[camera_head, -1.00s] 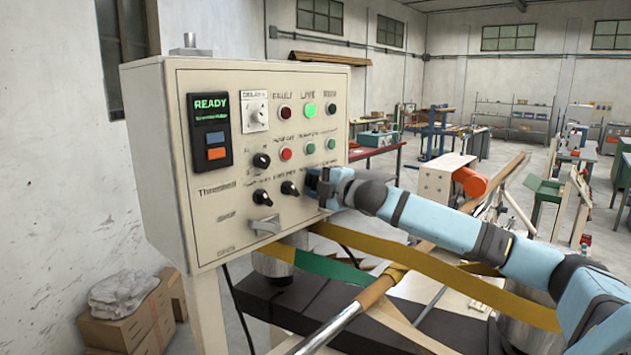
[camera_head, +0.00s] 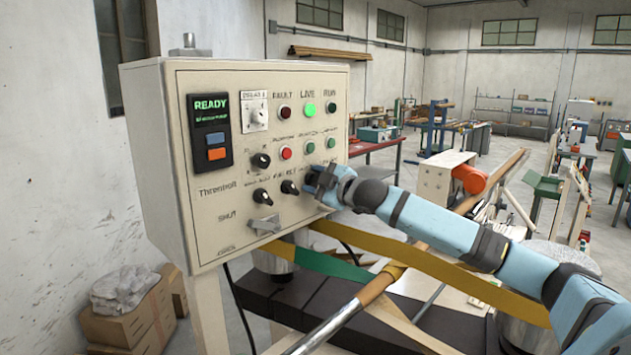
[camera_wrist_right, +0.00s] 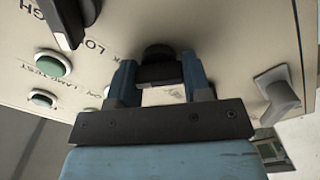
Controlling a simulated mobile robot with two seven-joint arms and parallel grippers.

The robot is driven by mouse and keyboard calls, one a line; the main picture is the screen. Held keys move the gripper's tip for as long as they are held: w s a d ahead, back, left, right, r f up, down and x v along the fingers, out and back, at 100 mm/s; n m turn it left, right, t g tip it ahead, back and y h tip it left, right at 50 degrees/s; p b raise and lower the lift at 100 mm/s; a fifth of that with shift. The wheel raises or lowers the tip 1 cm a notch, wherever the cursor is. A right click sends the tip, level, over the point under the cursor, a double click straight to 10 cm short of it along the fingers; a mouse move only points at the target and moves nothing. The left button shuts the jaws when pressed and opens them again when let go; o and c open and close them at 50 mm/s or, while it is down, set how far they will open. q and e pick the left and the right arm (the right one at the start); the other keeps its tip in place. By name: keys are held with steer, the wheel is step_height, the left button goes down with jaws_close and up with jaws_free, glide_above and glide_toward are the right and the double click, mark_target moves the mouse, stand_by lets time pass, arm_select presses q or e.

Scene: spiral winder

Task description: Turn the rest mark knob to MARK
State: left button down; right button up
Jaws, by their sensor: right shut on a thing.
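My right gripper (camera_head: 312,181) is at the lower right of the beige control panel (camera_head: 235,230), over the right end of the lower knob row. In the right wrist view its two fingers (camera_wrist_right: 158,78) stand on either side of a dark round knob (camera_wrist_right: 157,54) and are shut on it. In the head view the gripper hides this knob, and I cannot read its label or where it points. Two other black knobs, a left one (camera_head: 262,197) and a middle one (camera_head: 289,188), sit to the left in the same row. My left gripper is not in view.
A metal lever handle (camera_head: 263,225) sticks out low on the panel and also shows in the right wrist view (camera_wrist_right: 278,92). A black selector (camera_head: 261,160) and several buttons sit above. The display (camera_head: 210,104) reads READY. A yellow belt (camera_head: 400,262) runs below.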

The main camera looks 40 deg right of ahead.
steer(key=o, duration=0.9)
steer(key=shift+s+d+b, duration=0.2)
steer(key=shift+s+b, duration=0.45)
steer(key=shift+s, duration=1.65)
steer(key=shift+s+d+b, duration=0.2)
steer(key=shift+s+b, duration=0.45)
steer(key=shift+s, duration=1.65)
steer(key=shift+s+d+b, duration=0.2)
steer(key=shift+s+b, duration=0.45)
steer(key=shift+s, duration=1.65)
